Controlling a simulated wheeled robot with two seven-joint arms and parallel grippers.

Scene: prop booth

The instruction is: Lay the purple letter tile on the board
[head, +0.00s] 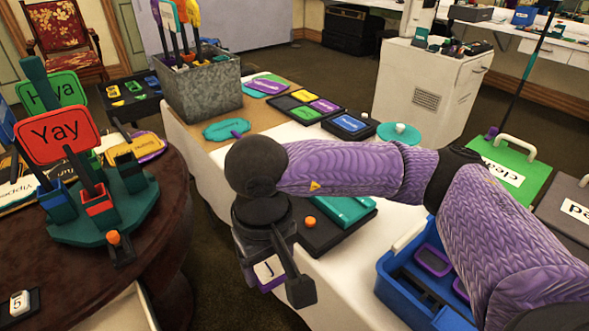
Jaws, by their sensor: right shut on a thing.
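My right gripper (276,282) hangs over the near left edge of the white-covered table, fingers pointing down. It is shut on the purple letter tile (267,269), which has a white face with a dark letter like a J. One dark finger shows on the tile's right; the other finger is mostly hidden. A dark board (318,238) with an orange knob and teal pieces lies on the table just behind and right of the gripper, partly covered by my arm. I cannot tell for sure that it is the task's board. My left gripper is out of view.
A blue crate (392,292) with purple-rimmed pieces stands at the right. A round wooden table (165,215) with a teal sign stand (130,208) is at the left. A metal planter (205,92) and colored signs fill the table's far end.

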